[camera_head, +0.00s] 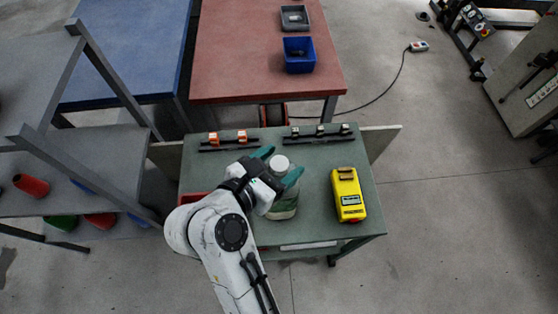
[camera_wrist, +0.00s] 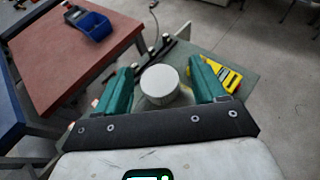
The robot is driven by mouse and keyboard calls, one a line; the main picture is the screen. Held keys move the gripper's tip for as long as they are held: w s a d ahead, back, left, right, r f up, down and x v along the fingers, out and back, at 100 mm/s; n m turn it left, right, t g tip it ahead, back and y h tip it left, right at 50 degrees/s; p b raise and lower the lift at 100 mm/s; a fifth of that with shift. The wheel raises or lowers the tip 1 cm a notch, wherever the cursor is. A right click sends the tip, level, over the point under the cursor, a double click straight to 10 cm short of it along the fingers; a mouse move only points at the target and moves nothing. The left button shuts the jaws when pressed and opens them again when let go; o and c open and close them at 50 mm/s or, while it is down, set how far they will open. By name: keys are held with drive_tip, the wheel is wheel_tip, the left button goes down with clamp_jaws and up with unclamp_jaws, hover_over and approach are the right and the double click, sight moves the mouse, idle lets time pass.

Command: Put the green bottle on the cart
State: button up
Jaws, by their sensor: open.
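The green bottle has a white cap (camera_head: 280,163) and a pale body with a green label (camera_head: 286,205). It appears upright on the grey-green top of the cart (camera_head: 318,179), though its contact with the top is partly hidden. My gripper (camera_head: 279,165) is open, with its teal fingers on either side of the bottle's upper part. In the wrist view the round white cap (camera_wrist: 160,84) sits between the two fingers of my gripper (camera_wrist: 163,84), with a gap visible beside it.
A yellow device (camera_head: 347,195) lies right of the bottle on the cart. Two dark rails (camera_head: 228,144) with small clips line its back. A red table (camera_head: 240,60) with a blue bin (camera_head: 299,55) stands behind, and a grey shelf (camera_head: 70,175) stands left. The right floor is mostly clear.

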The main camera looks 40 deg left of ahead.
drive_tip(key=shift+r, duration=0.15)
drive_tip(key=shift+s, duration=0.35)
drive_tip(key=a+b+v, duration=0.1)
drive_tip(key=b+v, duration=0.2)
drive_tip(key=v, duration=0.8)
drive_tip(key=shift+d, duration=0.5)
drive_tip(key=shift+s+r, duration=0.1)
